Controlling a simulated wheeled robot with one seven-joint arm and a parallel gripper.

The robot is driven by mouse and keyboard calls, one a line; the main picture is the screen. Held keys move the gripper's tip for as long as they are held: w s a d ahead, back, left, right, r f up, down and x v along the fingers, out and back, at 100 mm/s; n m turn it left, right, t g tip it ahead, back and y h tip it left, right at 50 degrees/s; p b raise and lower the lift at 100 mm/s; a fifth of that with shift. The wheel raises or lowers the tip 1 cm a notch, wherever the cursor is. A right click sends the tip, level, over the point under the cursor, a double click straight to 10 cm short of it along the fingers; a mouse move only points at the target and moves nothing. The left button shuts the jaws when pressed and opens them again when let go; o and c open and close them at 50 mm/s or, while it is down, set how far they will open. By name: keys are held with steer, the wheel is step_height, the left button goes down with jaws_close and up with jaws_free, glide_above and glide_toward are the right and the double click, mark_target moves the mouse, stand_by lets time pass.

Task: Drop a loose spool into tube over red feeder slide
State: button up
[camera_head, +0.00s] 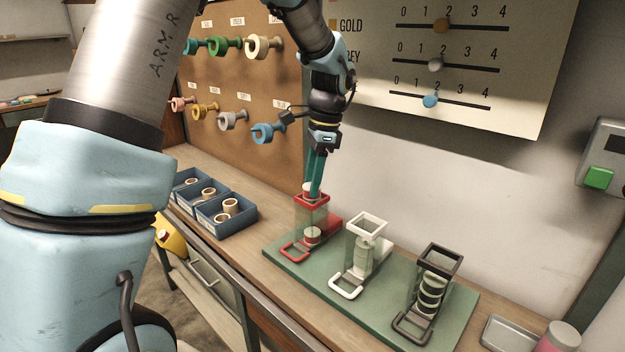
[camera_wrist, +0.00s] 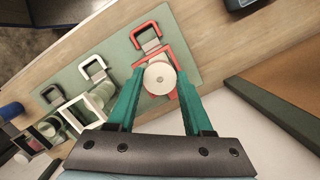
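My gripper (camera_head: 313,192) points down, slightly tilted, at the mouth of the tube with the red rim (camera_head: 325,202). Its teal fingers, also seen in the wrist view (camera_wrist: 160,76), close on the two sides of a pale loose spool (camera_wrist: 160,78). In the head view only a bit of this spool shows at the rim, beside the fingers. The red feeder slide (camera_head: 296,252) lies below, on the green base. Another pale spool (camera_head: 312,234) sits low in the red tube. How deep the held spool is in the tube is hard to tell.
A white-rimmed feeder (camera_head: 367,220) and a black-rimmed feeder (camera_head: 440,259), both holding spools, stand to the right on the green base (camera_head: 283,245). Blue bins (camera_head: 237,227) with spools stand to the left. The pegboard and wall are close behind.

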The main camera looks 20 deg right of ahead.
steer(key=o, duration=0.5)
steer(key=shift+r, duration=0.1)
step_height(320, 180, up, 10)
steer(key=d+b, duration=0.2)
steer(key=a+f+n+h, duration=0.1)
steer(key=a+f+n, duration=0.3)
steer(key=a, duration=0.5)
steer(key=a+f+n, duration=0.3)
steer(key=a+n, duration=0.2)
steer(key=a, duration=0.3)
steer(key=s+a+f+n, duration=0.2)
steer(key=a+n, duration=0.1)
steer(key=a, duration=0.1)
steer(key=s+a+f+n+t, duration=0.1)
steer(key=s+a+f+n, duration=0.1)
steer(key=a, duration=0.3)
steer(key=s+a+f+n+h, duration=0.1)
steer(key=s+a+f+n, duration=0.1)
steer(key=s+a+n, duration=0.1)
steer(key=shift+s+a+f+n, duration=0.2)
steer(key=shift+a+n, duration=0.1)
steer(key=shift+a, duration=0.2)
steer(key=shift+s+a+f+n, duration=0.15)
steer(key=shift+a+n, duration=0.15)
steer(key=shift+a, duration=0.15)
steer(key=shift+w, duration=0.1)
